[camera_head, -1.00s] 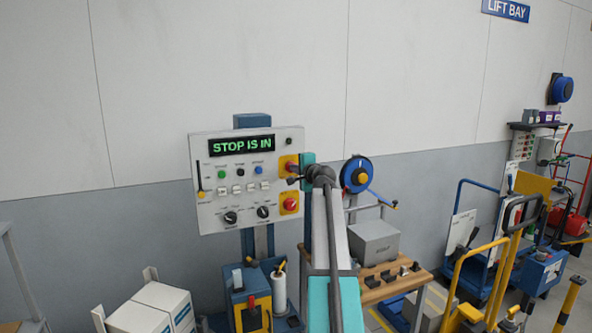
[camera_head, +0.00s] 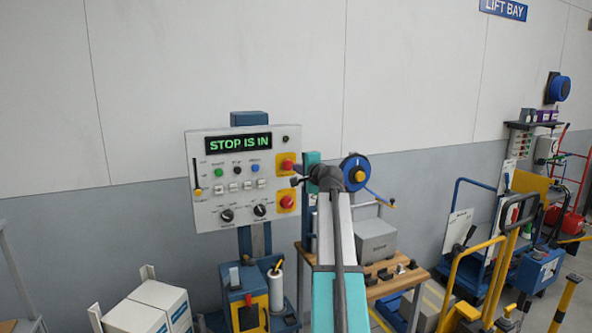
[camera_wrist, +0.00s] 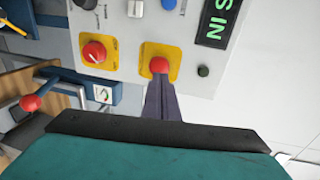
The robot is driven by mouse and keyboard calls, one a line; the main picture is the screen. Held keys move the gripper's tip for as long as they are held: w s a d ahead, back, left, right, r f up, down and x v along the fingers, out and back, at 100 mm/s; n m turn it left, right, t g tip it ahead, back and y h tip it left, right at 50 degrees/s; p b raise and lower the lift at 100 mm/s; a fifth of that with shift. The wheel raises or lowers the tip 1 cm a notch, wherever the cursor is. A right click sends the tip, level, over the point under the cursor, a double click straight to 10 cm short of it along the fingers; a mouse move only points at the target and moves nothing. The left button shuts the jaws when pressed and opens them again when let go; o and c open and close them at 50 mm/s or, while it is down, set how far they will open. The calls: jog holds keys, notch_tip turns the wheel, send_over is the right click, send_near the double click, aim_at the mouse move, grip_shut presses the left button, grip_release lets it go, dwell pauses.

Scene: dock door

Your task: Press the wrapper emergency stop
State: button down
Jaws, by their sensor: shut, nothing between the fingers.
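The wrapper control panel (camera_head: 215,213) stands upright against the wall, with its display (camera_head: 238,142) reading STOP IS IN. Near its right edge, a red mushroom button (camera_head: 287,165) sits on a yellow plate. Below it, a second red knob (camera_head: 287,201) sits on another yellow plate. In the wrist view, the smooth red button (camera_wrist: 159,65) is straight in front of my gripper (camera_wrist: 160,84), whose fingers are shut and empty. The fingertips overlap the button's lower edge; I cannot tell whether they touch it. The second knob (camera_wrist: 94,52), with a white mark, is clear of my fingers.
A blue disc with a yellow hub (camera_head: 356,174) and a crank is right of the panel. A red-ball lever (camera_wrist: 32,102) shows in the wrist view. A wooden bench with a grey box (camera_head: 376,241) stands lower right. White cartons (camera_head: 150,305) are lower left.

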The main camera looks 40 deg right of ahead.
jog(key=b+v, duration=0.2)
jog(key=v, duration=0.5)
jog(key=shift+s, duration=0.3)
jog(key=shift+a+r, duration=0.1)
